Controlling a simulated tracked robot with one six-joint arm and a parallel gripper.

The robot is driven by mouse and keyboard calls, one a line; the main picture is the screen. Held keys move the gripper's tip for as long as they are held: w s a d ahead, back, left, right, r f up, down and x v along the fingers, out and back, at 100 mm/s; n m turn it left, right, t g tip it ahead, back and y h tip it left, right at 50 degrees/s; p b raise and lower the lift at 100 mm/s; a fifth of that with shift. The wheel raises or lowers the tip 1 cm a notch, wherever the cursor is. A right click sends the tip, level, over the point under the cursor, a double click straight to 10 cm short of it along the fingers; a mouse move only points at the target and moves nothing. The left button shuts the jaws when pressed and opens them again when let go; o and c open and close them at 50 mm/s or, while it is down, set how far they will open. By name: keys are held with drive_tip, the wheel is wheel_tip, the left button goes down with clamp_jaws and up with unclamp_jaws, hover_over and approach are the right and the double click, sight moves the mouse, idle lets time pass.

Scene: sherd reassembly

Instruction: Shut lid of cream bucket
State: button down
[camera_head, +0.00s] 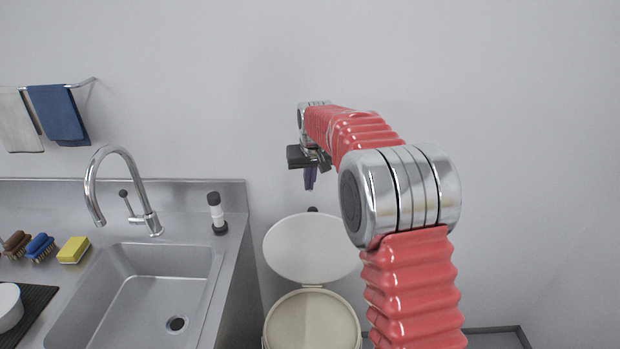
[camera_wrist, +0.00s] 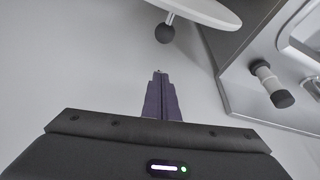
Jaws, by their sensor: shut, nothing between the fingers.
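The cream bucket (camera_head: 312,322) stands on the floor to the right of the sink counter, its round mouth uncovered. Its pale lid (camera_head: 310,250) is raised open at the back of the rim. The lid's dark knob (camera_head: 313,209) just shows above the lid's far edge. In the wrist view the lid's edge (camera_wrist: 205,10) and its round dark knob (camera_wrist: 165,33) on a thin stem are at the top. My gripper (camera_head: 310,185) is above and behind the raised lid, its purple fingers pointing down. In the wrist view the fingers (camera_wrist: 161,78) are together and empty, apart from the knob.
The steel counter with a sink (camera_head: 135,295) and tap (camera_head: 120,185) is to the left. A black-and-white cylinder (camera_head: 217,213) stands at its back corner. Brushes (camera_head: 38,246) and a yellow sponge (camera_head: 74,250) lie farther left. The wall behind the lid is bare.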

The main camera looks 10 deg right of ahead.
drive_tip(key=shift+s+f, duration=0.35)
drive_tip(key=shift+f, duration=0.55)
drive_tip(key=shift+s+f, duration=0.35)
drive_tip(key=shift+f, duration=0.55)
drive_tip(key=shift+s+f, duration=0.35)
drive_tip(key=shift+f, duration=0.55)
drive_tip(key=shift+s+r, duration=0.1)
drive_tip(key=shift+s, duration=0.05)
